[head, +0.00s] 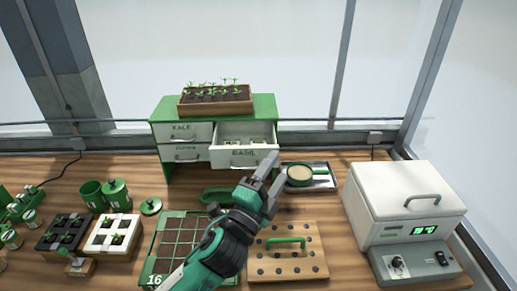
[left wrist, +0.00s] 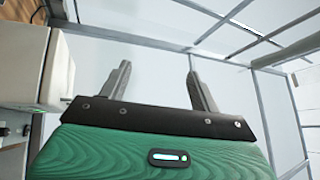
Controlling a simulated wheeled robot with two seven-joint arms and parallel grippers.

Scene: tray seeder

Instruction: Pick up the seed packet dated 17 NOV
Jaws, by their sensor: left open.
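The small green-topped cabinet (head: 170,108) at the back has its BASIL drawer (head: 245,158) pulled out. Small pale packets (head: 232,142) lie inside that drawer; their dates are too small to read, so I cannot tell which is the 17 NOV one. The drawer's front hides their lower parts. My left gripper (head: 274,178) is open and empty, in front of and a little right of the drawer. In the left wrist view its two fingers (left wrist: 158,70) stand apart with nothing between them. My right gripper is in neither view.
A seedling tray (head: 216,107) stands on the cabinet. A metal tray with a round sieve (head: 300,174) lies right of my gripper. A white box with a display (head: 405,200) stands at the right. A grid tray (head: 160,265) and a wooden board (head: 290,262) lie in front.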

